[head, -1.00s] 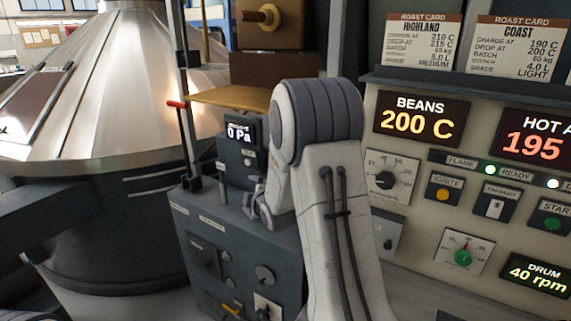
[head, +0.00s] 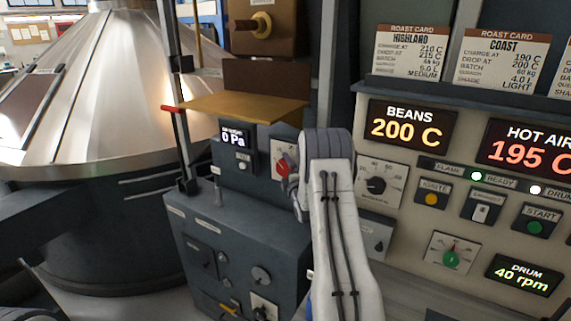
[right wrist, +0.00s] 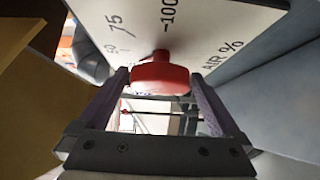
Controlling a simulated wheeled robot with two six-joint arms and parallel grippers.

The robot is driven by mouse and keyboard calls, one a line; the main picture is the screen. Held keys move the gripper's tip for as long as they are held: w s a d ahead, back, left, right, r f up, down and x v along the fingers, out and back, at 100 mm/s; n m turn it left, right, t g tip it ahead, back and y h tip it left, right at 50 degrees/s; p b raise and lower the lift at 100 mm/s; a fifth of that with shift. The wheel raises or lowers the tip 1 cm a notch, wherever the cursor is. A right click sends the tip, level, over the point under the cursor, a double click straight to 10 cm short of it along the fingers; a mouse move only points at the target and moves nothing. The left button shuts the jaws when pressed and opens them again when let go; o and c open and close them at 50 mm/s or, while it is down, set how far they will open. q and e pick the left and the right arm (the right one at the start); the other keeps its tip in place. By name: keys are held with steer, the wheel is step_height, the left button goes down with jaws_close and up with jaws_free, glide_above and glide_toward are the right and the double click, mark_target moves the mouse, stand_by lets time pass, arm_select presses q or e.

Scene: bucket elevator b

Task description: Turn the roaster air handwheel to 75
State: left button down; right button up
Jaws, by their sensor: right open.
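The roaster air handwheel is a red knob (head: 281,168) on a white dial plate on the dark cabinet, right of the 0 Pa display. My right forearm partly covers the plate in the head view. In the right wrist view the red handwheel (right wrist: 160,75) stands between the two fingers of my right gripper (right wrist: 161,82), which is open around it with small gaps at the sides. The plate (right wrist: 225,25) reads 75, 100 and AIR %. The handwheel's pointer cannot be made out. My left gripper is not in view.
A wooden shelf (head: 235,106) juts out just above the dial. A post with a red-tipped lever (head: 172,108) stands to the left. The control panel (head: 400,225) with knobs and buttons is close on the right. A metal cone (head: 95,90) fills the left.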

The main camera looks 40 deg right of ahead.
steer(key=shift+x, duration=0.8)
